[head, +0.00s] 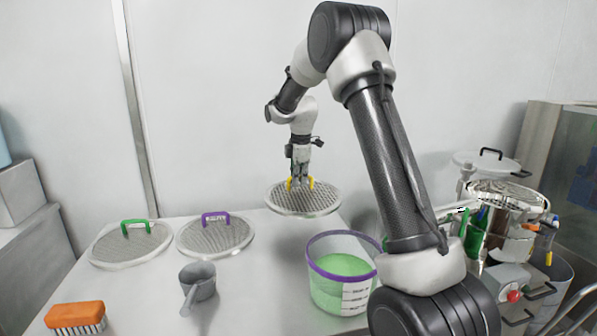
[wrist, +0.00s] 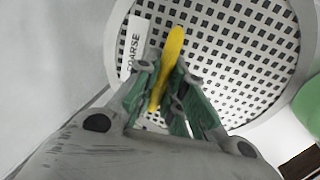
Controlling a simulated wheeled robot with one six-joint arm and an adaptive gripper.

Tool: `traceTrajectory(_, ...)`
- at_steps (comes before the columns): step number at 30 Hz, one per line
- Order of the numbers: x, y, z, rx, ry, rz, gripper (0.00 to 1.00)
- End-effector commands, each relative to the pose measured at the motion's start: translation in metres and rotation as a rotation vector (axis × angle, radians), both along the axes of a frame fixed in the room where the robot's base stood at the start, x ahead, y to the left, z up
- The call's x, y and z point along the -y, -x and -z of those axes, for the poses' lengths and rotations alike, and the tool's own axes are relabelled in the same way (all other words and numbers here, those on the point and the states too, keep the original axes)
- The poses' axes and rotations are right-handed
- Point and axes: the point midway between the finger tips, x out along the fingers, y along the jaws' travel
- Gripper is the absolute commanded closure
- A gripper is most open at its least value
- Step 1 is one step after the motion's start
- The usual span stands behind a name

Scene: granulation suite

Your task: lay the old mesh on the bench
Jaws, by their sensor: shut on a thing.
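A round perforated mesh (head: 322,206) with a yellow handle is under my gripper (head: 300,186) near the back of the bench (head: 240,289). My gripper is shut on the yellow handle. In the wrist view the handle (wrist: 172,58) stands between the fingers, and the mesh (wrist: 262,60) carries a label reading COARSE. The mesh looks about level. I cannot tell whether its underside touches the bench or hangs just above it.
A green-handled mesh (head: 112,250) and a purple-handled mesh (head: 230,240) lie on the bench at left. A grey scoop (head: 200,283), an orange brush (head: 75,316) and a purple-rimmed bucket of green material (head: 325,290) stand nearer. Steel machinery (head: 512,240) is at right.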

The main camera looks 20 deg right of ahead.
Motion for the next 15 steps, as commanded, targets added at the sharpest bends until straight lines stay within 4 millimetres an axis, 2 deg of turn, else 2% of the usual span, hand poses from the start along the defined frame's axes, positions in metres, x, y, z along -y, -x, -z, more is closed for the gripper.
traceTrajectory(15,0.000,0.000,0.058,-0.001,0.001,0.000,1.00)
